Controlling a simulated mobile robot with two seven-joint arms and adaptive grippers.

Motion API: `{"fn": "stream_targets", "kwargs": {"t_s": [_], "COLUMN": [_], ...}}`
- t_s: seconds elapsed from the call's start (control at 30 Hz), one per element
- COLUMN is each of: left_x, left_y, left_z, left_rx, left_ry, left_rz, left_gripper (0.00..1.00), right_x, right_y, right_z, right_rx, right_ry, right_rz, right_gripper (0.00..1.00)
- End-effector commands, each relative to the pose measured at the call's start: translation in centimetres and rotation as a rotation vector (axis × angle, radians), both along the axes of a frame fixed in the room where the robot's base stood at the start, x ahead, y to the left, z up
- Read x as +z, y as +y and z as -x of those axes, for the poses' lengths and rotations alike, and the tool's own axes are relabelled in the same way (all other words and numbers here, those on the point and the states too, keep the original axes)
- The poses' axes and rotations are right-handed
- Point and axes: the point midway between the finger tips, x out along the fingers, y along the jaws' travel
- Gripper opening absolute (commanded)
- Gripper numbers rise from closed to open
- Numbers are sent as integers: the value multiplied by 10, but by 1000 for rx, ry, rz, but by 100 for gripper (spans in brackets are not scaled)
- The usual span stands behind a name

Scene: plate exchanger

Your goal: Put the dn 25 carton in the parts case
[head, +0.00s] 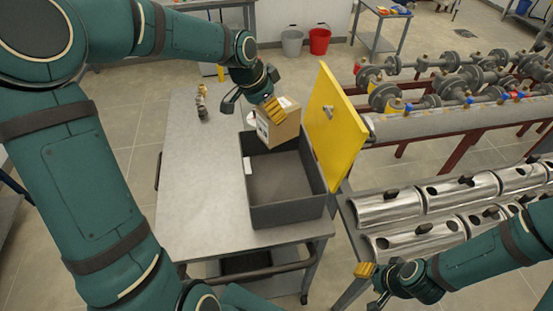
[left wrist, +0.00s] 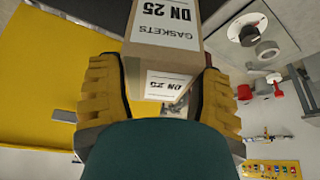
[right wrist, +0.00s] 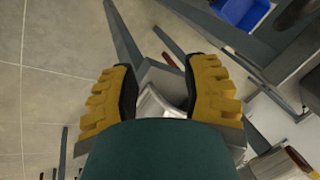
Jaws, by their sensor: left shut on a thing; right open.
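The DN 25 carton (head: 278,124) is a brown box with white labels. In the left wrist view the carton (left wrist: 165,65) shows "GASKETS DN 25" and sits between the yellow finger pads. My left gripper (head: 270,108) is shut on it and holds it at the far end of the parts case. The parts case (head: 290,214) is a dark grey open box on the grey cart, with its yellow lid (head: 335,120) raised on the right. The visible case floor is bare. My right gripper (head: 366,272) is open and empty, low at the right; its pads (right wrist: 168,95) stand apart.
The cart top (head: 195,170) is clear left of the case, apart from a small stack of metal parts (head: 202,102) at its far left. Steel shells (head: 390,207) lie on a bench at the right. Flanged pipes (head: 440,88) stand behind. Buckets (head: 319,40) are on the floor.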

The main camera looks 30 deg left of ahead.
Motion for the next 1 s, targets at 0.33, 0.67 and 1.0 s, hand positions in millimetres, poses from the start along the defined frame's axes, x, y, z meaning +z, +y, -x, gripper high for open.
{"fn": "stream_targets", "kwargs": {"t_s": [0.33, 0.67, 1.0], "left_x": [-84, -110, -149], "left_y": [0, 0, -1], "left_z": [1, 0, 0], "left_rx": [0, 1, 1], "left_ry": [3, 2, 1], "left_rz": [2, 1, 1], "left_gripper": [24, 24, 24], "right_x": [-15, -18, -26], "right_y": [1, 1, 2], "right_z": [5, 6, 9], "right_rx": [8, 11, 15], "right_ry": [10, 14, 19], "right_rz": [-2, -3, -5], "right_gripper": [47, 47, 47]}}
